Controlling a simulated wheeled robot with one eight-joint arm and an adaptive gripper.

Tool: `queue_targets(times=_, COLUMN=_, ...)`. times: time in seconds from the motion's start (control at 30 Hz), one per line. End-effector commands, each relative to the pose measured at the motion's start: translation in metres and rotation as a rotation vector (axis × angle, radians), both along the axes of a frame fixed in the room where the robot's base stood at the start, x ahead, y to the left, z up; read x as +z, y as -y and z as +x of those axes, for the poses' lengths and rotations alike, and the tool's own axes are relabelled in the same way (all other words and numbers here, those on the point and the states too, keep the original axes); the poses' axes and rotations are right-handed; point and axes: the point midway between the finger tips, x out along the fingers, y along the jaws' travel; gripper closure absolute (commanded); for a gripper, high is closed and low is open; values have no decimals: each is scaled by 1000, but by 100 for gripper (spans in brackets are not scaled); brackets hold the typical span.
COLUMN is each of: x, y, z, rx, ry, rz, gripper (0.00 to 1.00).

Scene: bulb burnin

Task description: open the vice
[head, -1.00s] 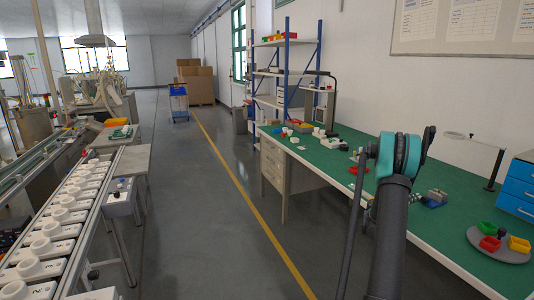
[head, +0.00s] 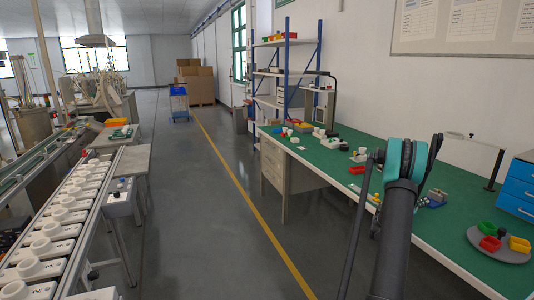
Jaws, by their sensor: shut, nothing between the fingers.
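A small blue and grey block-like device (head: 437,198), which looks like the vice, sits on the green bench just right of my raised arm. It is too small in the picture to tell how its jaws or handle stand. My arm rises in front of the bench with its teal joint bent at the top. My gripper cannot be made out; the arm hides the area behind it.
The green workbench (head: 463,228) runs along the right wall. A grey round tray (head: 480,248) with coloured bins and a blue drawer unit (head: 518,190) stand at its right. A red bin (head: 357,169) lies left of my arm. The grey floor at centre is clear.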

Motion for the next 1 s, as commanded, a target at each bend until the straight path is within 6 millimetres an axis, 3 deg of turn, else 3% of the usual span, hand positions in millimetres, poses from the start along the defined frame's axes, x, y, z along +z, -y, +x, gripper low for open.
queue_targets(times=0.3, x=0, y=23, z=9, rx=-1, ry=0, rz=0, gripper=100)
queue_targets(times=1.0, x=-1, y=24, z=12, rx=0, ry=0, rz=0, gripper=100)
